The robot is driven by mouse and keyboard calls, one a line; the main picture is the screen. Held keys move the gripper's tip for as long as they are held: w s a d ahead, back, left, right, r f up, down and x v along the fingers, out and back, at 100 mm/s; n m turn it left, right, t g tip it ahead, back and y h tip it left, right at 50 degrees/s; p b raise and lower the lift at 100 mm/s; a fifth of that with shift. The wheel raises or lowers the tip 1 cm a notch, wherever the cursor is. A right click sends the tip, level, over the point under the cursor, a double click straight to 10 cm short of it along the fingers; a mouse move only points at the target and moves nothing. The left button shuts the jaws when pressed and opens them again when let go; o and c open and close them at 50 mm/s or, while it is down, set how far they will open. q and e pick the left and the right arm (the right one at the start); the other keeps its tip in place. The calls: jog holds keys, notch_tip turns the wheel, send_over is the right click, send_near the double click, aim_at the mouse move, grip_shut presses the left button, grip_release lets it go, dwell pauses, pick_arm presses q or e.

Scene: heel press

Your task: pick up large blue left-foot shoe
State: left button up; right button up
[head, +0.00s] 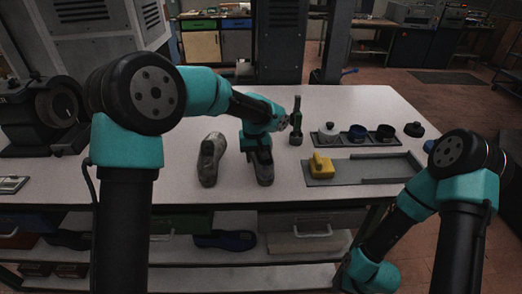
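A dark blue-grey shoe (265,172) stands on the white table near the middle, toe toward the front edge. My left gripper (258,150) is right above its heel end. The wrist hides the back of the shoe, and the fingers are too dark and small to tell open from shut. A blue shoe (225,240) lies on the shelf under the table, and a darker shoe (68,240) lies further left there. Left or right foot cannot be told for any of them. My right arm is folded low at the right; its gripper is not in view.
A grey shoe (211,158) stands just left of the dark one. A black machine (45,115) is far left.

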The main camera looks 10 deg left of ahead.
pick_arm(q)
jog(key=shift+f, duration=0.25)
dwell(0.6)
jog(key=shift+c, duration=0.5)
grip_shut()
